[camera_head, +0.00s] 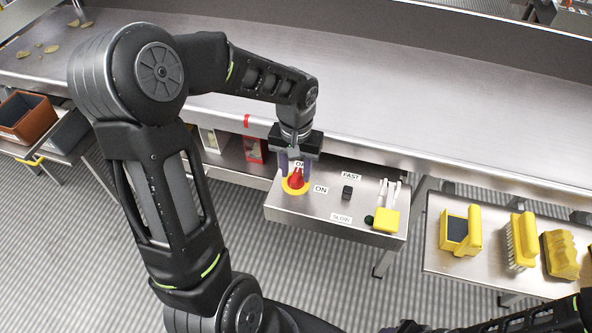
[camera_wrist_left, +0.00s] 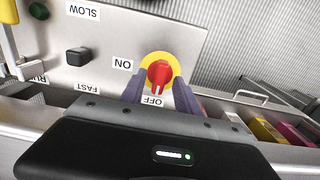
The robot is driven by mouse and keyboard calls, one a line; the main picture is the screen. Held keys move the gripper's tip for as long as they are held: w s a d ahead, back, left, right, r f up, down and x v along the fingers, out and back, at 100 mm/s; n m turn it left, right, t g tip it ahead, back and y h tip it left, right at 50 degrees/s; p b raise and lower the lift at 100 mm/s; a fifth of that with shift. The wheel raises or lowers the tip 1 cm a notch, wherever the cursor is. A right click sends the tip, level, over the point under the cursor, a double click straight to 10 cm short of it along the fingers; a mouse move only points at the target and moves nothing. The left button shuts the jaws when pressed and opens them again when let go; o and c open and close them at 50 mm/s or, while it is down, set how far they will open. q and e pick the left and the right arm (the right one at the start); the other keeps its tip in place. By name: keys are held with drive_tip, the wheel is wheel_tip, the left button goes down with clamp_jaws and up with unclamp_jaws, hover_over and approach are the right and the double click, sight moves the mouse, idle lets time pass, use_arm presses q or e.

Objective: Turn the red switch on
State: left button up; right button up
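The red switch (camera_head: 296,179) is a rotary knob on a yellow ring, on the left part of a grey control panel (camera_head: 285,207). In the left wrist view the red knob (camera_wrist_left: 159,74) has its white mark toward the OFF label (camera_wrist_left: 153,101); the ON label (camera_wrist_left: 122,64) is to its left. My left gripper (camera_head: 295,181) is over the switch, pointing down. Its two fingers (camera_wrist_left: 159,88) are apart, one on each side of the knob, with yellow ring visible between. Part of my right arm shows at the bottom right of the head view, cut off and dark.
A black switch (camera_head: 347,192) between FAST and SLOW labels and a yellow block (camera_head: 386,219) sit on the same panel. Yellow brushes (camera_head: 521,241) lie on a shelf to the right. A long steel conveyor surface (camera_head: 420,110) runs behind. A red box (camera_head: 254,150) stands left of the panel.

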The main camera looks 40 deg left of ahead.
use_arm(q)
drive_tip(key=shift+f, duration=0.45)
drive_tip(key=shift+c, duration=0.4)
clamp_jaws()
